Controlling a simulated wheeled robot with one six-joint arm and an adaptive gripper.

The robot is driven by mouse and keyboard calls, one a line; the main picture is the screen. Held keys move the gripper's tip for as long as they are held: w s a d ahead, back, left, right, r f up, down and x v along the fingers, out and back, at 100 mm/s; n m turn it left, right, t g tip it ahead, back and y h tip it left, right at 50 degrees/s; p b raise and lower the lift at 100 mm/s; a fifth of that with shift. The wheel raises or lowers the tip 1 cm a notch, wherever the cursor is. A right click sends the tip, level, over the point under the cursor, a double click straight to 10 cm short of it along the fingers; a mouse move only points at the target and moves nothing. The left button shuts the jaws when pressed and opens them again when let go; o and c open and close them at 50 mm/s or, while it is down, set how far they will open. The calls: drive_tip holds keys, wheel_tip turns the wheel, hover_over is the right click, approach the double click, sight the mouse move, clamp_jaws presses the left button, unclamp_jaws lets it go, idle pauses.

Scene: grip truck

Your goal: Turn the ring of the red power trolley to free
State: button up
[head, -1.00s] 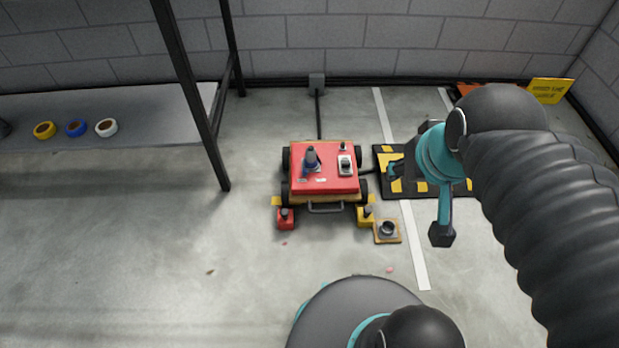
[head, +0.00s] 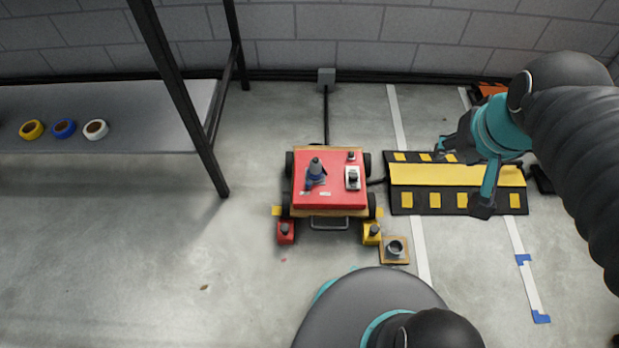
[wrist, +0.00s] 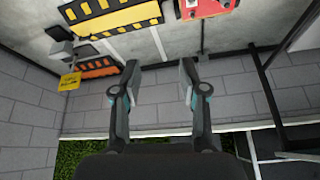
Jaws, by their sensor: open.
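The red power trolley (head: 310,194) stands on the concrete floor in the middle of the head view. A grey-blue upright part (head: 316,170) stands on its red top, with a small switch-like box (head: 352,178) to its right. Which part is the ring is too small to tell. In the wrist view part of the trolley's red top (wrist: 205,7) shows at the upper edge. My gripper (head: 442,149) is to the right of the trolley, above the black and yellow ramp. In the wrist view my gripper (wrist: 158,82) is open, with nothing between its fingers.
The yellow and black ramp (head: 455,174) lies right of the trolley. Red (head: 285,233) and yellow (head: 371,233) blocks and a wooden pad (head: 395,258) sit before it. A shelf (head: 90,100) with several tape rolls stands left.

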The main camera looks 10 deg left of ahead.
drive_tip(key=w+a+f+g+b, duration=0.1)
drive_tip(key=w+a+f+g, duration=0.1)
drive_tip(key=w+a+f, duration=0.45)
drive_tip(key=n+g+b, duration=0.1)
drive_tip(key=g+b, duration=0.2)
hover_over(308, 183)
wheel_tip(308, 183, down, 29)
wheel_tip(308, 183, down, 14)
drive_tip(key=shift+r+b, duration=0.1)
drive_tip(key=shift+b, duration=0.7)
clamp_jaws()
